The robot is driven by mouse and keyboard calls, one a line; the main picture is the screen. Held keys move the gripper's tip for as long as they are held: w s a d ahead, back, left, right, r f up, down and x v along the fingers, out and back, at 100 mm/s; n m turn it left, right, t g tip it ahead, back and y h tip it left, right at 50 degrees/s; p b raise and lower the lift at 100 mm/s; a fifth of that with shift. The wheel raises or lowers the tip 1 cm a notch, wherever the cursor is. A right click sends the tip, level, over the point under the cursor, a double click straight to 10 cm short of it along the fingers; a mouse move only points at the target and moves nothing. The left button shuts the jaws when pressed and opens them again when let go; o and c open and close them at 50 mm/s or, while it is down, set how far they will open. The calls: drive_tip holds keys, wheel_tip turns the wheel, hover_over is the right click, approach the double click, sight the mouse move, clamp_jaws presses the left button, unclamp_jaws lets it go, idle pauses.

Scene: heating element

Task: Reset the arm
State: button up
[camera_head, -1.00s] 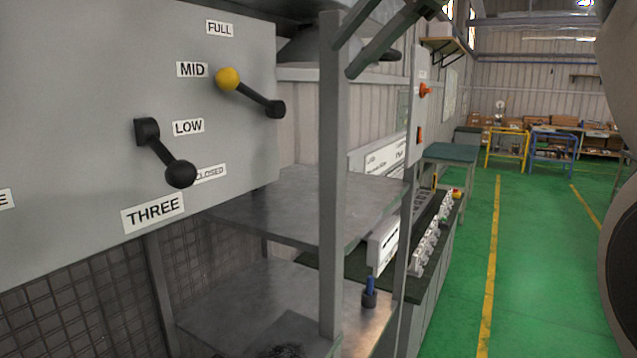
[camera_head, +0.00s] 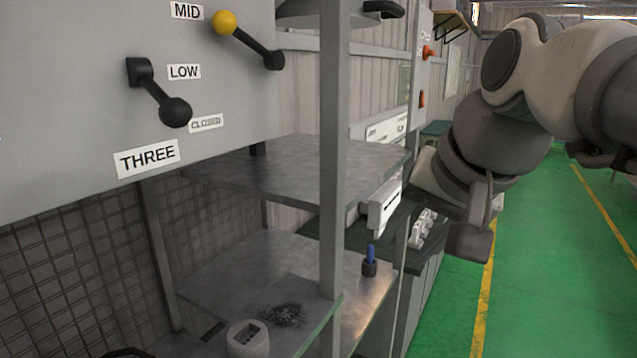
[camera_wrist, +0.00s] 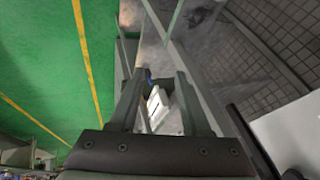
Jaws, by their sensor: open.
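My gripper (camera_wrist: 158,80) shows in the wrist view with its two dark fingers spread apart and nothing held between them. Beyond the fingers is a white box (camera_wrist: 158,106), which stands at the shelf edge in the head view (camera_head: 384,207). My arm fills the upper right of the head view, folded in front of the aisle.
A grey panel (camera_head: 60,90) at left carries a yellow-knobbed lever (camera_head: 224,23) and a black lever (camera_head: 175,111). A metal shelf (camera_head: 290,172) and upright post (camera_head: 333,150) stand beside my arm. A blue-topped peg (camera_head: 370,258) stands lower. Green floor (camera_head: 560,290) at right is clear.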

drive_tip(key=s+d+f+n+h, duration=0.1)
drive_tip(key=s+f, duration=0.3)
drive_tip(key=f, duration=0.4)
drive_tip(key=s+d+f+n+h+b, duration=0.1)
drive_tip(key=s+d+f+n, duration=0.1)
drive_tip(key=f, duration=0.7)
drive_tip(key=shift+s+d+n+g, duration=0.15)
drive_tip(key=shift+s+n+g, duration=0.15)
drive_tip(key=shift+s+n, duration=0.65)
drive_tip(key=shift+d, duration=0.1)
